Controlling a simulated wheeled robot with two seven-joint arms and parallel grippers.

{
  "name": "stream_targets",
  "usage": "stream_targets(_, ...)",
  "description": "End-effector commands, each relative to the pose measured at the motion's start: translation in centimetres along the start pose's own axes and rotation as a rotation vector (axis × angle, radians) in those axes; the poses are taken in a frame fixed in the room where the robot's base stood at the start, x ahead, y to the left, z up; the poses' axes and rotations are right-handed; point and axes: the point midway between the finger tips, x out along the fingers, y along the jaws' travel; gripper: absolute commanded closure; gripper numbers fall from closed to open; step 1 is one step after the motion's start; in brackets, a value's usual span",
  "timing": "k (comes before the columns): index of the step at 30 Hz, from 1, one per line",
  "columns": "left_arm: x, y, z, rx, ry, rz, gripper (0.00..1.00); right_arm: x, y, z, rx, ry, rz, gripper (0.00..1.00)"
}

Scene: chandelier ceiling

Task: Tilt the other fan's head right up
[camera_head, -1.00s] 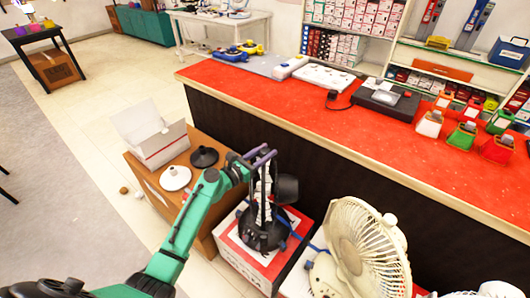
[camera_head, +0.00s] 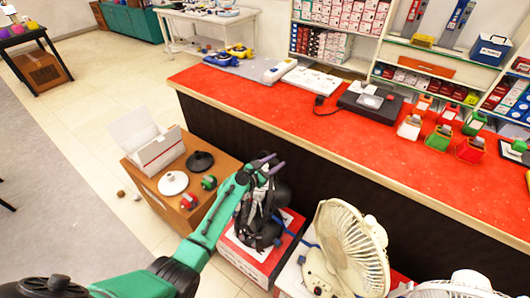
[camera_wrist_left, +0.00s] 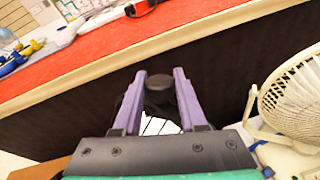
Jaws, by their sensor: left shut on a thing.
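A black fan (camera_head: 262,222) stands on a white and red box in front of the counter. My left gripper (camera_head: 268,163) has its purple fingers at the top of this fan's head. In the left wrist view, the fingers (camera_wrist_left: 165,82) have a dark round part of the black fan (camera_wrist_left: 160,98) between them, and the gripper is shut on it. The fan's head looks close to upright, partly hidden by my gripper. A cream fan (camera_head: 350,240) stands to its right, its cage tilted back somewhat; it also shows in the left wrist view (camera_wrist_left: 295,95). My right gripper is not in view.
The red counter (camera_head: 300,115) runs behind the fans. A wooden box (camera_head: 215,165) at left holds an open carton (camera_head: 155,150), two discs and small red and green items. Another pale fan (camera_head: 455,285) is cut off at bottom right. The floor at left is mostly clear.

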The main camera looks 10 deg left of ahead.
Motion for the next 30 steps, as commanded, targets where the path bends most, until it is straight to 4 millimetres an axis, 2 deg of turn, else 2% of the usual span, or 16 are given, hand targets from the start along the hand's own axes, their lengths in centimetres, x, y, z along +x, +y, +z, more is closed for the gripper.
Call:
stream_targets(1,0.4,-0.5,0.5,0.018,0.019,-0.003,1.00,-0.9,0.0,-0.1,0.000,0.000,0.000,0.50)
stream_targets(9,2.2,-2.3,-0.4,0.041,0.044,-0.003,1.00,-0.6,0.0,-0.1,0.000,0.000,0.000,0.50)
stream_targets(25,2.7,-2.9,-0.6,0.035,0.043,-0.006,1.00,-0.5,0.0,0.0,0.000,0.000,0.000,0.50)
stream_targets(26,2.7,-2.9,-0.6,0.035,0.043,-0.006,0.54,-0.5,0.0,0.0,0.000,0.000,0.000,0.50)
stream_targets(27,2.7,-2.9,-0.6,0.035,0.044,-0.006,0.38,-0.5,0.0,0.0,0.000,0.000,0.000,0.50)
stream_targets(28,2.7,-2.9,-0.6,0.036,0.044,-0.005,0.29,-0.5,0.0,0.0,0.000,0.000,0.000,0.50)
stream_targets(30,2.6,-2.8,-0.6,0.037,0.044,-0.004,0.29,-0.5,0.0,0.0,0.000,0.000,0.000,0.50)
